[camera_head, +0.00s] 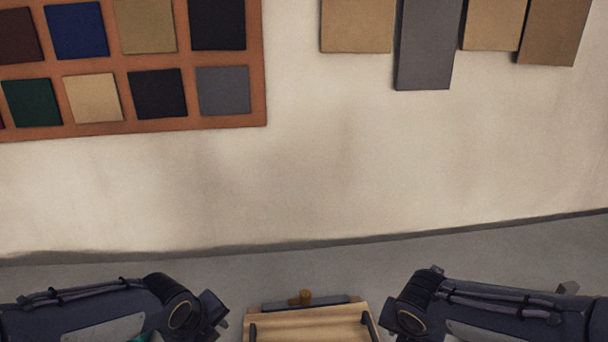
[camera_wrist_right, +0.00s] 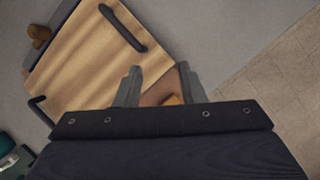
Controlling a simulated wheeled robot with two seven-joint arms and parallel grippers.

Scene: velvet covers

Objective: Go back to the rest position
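My left arm (camera_head: 110,310) comes in from the lower left of the head view, and its gripper cannot be made out there. My right arm (camera_head: 490,310) comes in from the lower right, and its gripper is not clear in that view. In the right wrist view my right gripper (camera_wrist_right: 160,84) has its two grey fingers spread apart. A brown surface with an orange spot shows between and behind them; whether it touches them is unclear. Both arms are low, apart from each other, and away from the pale surface.
An orange-brown board (camera_head: 258,100) with several coloured square panels lies at the upper left of a pale surface (camera_head: 300,180). Several tan and grey panels (camera_head: 425,45) are at the upper right. A wooden tray (camera_head: 310,328) with black handles is between my arms.

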